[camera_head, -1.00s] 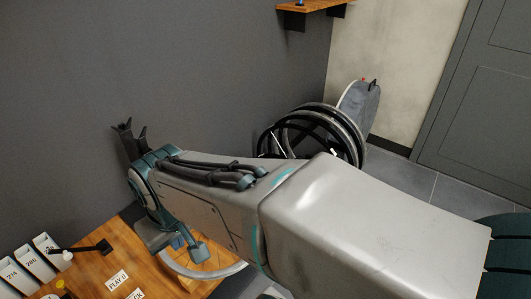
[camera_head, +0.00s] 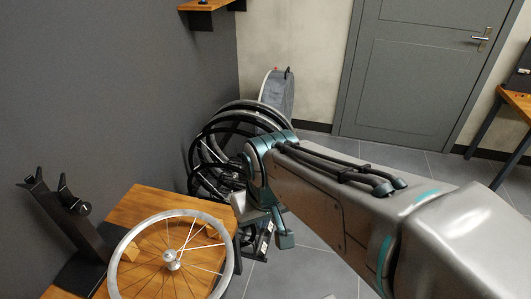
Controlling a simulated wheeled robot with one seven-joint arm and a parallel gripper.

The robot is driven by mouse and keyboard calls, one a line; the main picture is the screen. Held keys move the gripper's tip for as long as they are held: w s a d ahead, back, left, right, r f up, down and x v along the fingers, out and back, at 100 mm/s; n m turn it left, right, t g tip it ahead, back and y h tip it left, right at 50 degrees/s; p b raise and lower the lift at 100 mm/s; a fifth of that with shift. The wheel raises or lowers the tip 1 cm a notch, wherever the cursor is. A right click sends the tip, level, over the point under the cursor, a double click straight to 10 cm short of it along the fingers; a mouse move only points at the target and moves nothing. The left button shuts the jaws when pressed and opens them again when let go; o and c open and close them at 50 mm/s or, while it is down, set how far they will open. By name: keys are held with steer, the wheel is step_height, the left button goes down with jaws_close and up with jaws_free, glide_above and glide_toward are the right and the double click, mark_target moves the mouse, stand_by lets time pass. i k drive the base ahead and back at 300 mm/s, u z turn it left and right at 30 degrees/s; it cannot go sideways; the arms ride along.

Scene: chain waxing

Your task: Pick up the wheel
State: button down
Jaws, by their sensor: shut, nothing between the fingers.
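A bare silver-rimmed spoked wheel (camera_head: 172,259) lies on the wooden workbench (camera_head: 150,203), its lower edge cut off by the picture. My arm reaches in from the lower right, and its wrist is to the right of the wheel. My gripper (camera_head: 272,232) hangs below the wrist, beyond the bench's right side and apart from the wheel. It is shut and empty, and my wrist partly hides it.
A black stand (camera_head: 66,222) with two upright prongs rises at the bench's left, close to the wheel. Several black-tyred wheels (camera_head: 208,150) lean by the wall behind my wrist. A wall shelf (camera_head: 205,5) is above. Grey floor (camera_head: 300,268) is clear below my arm.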

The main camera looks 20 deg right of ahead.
mark_target(240, 132)
steer(key=z, duration=1)
steer(key=k, duration=1)
steer(key=z, duration=1.05)
steer(key=i, duration=1.65)
steer(key=u, duration=0.7)
steer(key=i, duration=1.4)
steer(key=u, duration=1.85)
steer(key=i, duration=0.95)
steer(key=u, duration=0.85)
